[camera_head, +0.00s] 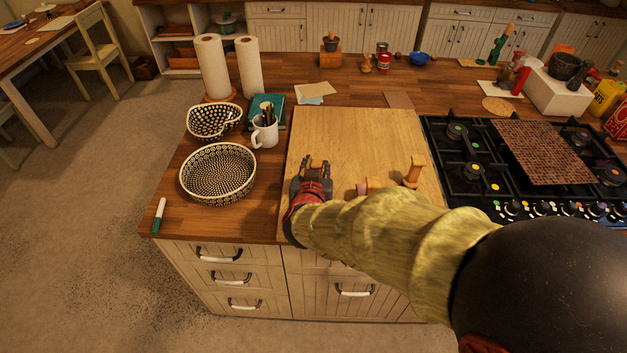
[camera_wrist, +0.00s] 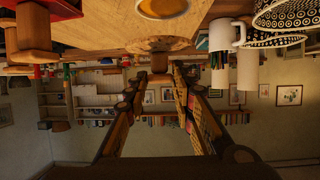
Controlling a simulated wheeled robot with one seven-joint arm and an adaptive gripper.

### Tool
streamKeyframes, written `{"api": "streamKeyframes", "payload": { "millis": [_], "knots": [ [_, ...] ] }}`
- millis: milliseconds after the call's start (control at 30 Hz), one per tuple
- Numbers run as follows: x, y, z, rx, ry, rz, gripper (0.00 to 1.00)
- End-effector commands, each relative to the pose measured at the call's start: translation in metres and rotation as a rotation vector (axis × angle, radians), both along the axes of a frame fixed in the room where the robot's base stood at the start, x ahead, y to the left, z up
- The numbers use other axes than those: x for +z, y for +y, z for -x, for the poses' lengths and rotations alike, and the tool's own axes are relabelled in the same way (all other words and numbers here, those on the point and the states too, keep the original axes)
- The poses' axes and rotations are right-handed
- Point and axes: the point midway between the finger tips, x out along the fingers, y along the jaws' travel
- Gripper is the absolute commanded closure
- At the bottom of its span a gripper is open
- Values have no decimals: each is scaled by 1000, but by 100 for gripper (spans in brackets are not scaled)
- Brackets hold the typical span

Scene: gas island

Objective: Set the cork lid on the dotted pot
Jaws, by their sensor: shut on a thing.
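My gripper (camera_head: 313,170) is over the left part of the wooden board, its fingers pointing away from me. It is shut on a small brown piece, seen between the fingertips (camera_wrist: 162,76) in the upside-down wrist view. A round brown disc (camera_wrist: 160,43), which looks like the cork lid, shows right by the fingertips. The brown piece seems to be its knob, but this is not clear. A round black-and-white dotted vessel (camera_head: 218,173) stands left of the board, open on top. A second dotted one (camera_head: 213,121) stands behind it. I cannot tell which is the dotted pot.
A white mug with pens (camera_head: 265,131) stands between the dotted vessels and the board (camera_head: 340,130). Paper towel rolls (camera_head: 213,68) rise behind. A wooden spool-shaped piece (camera_head: 412,172) stands on the board. The gas hob (camera_head: 470,165) is at right. A green-white marker (camera_head: 158,215) lies front left.

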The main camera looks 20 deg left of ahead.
Motion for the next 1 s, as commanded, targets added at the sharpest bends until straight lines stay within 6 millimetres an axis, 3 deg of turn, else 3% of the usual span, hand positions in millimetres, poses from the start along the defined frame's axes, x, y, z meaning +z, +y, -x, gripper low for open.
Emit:
{"api": "streamKeyframes", "payload": {
  "millis": [267,533,933,967,1000],
  "knots": [
    [-17,9,-11,0,0,-1,100],
    [-52,12,-15,0,0,-1,100],
    [-55,12,-15,0,0,0,100],
    [-56,12,-15,0,0,0,74],
    [-55,12,-15,0,0,-1,72]
  ]
}}
